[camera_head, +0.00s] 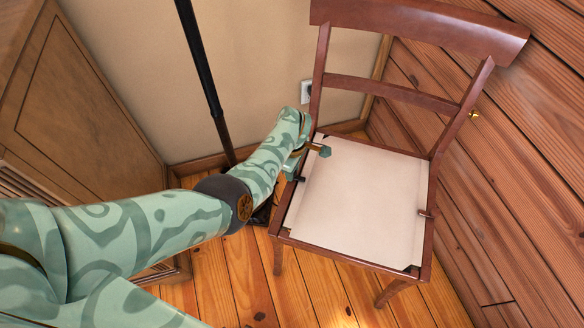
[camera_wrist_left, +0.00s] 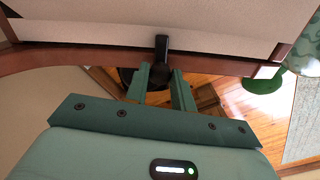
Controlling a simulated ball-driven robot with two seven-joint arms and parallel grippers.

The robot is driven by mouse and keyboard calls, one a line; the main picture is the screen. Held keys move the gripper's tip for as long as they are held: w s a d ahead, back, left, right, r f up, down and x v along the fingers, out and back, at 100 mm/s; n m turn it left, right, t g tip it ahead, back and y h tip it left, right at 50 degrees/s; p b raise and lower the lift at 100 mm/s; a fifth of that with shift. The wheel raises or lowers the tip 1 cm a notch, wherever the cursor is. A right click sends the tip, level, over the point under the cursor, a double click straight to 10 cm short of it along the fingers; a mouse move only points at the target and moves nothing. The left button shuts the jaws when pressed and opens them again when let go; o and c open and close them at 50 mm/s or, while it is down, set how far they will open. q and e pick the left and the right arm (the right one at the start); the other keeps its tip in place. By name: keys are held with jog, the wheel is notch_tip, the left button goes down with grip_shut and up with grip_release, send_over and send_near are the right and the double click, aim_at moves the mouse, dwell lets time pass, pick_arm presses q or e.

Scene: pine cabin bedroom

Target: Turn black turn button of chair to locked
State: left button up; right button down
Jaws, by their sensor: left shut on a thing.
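The chair (camera_head: 372,90) is reddish-brown wood with a pale seat panel (camera_head: 360,200) set in its frame. In the left wrist view a black turn button (camera_wrist_left: 162,47) stands upright in the picture, crossing from the frame rail onto the edge of the pale panel (camera_wrist_left: 90,22). My left gripper (camera_wrist_left: 163,78) is shut on its near end, at the rail. In the head view my left gripper (camera_head: 291,170) is at the left side of the seat, partly hidden by its own hand. The right gripper is not in view.
Other small dark fittings sit on the seat frame, one at the right side (camera_head: 426,213). A wooden cabinet (camera_head: 70,90) stands at left, with a black pole (camera_head: 205,70) beside it. Plank wall (camera_head: 520,140) is close on the right. Floor (camera_head: 235,290) shows in front.

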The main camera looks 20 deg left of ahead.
pick_arm(q)
jog(key=shift+d, duration=0.1)
dwell(0.3)
jog(key=o, duration=1)
jog(key=shift+r, duration=0.35)
notch_tip(320, 180, up, 16)
jog(key=p, duration=0.9)
jog(key=shift+f+p, duration=0.15)
jog(key=shift+p, duration=0.15)
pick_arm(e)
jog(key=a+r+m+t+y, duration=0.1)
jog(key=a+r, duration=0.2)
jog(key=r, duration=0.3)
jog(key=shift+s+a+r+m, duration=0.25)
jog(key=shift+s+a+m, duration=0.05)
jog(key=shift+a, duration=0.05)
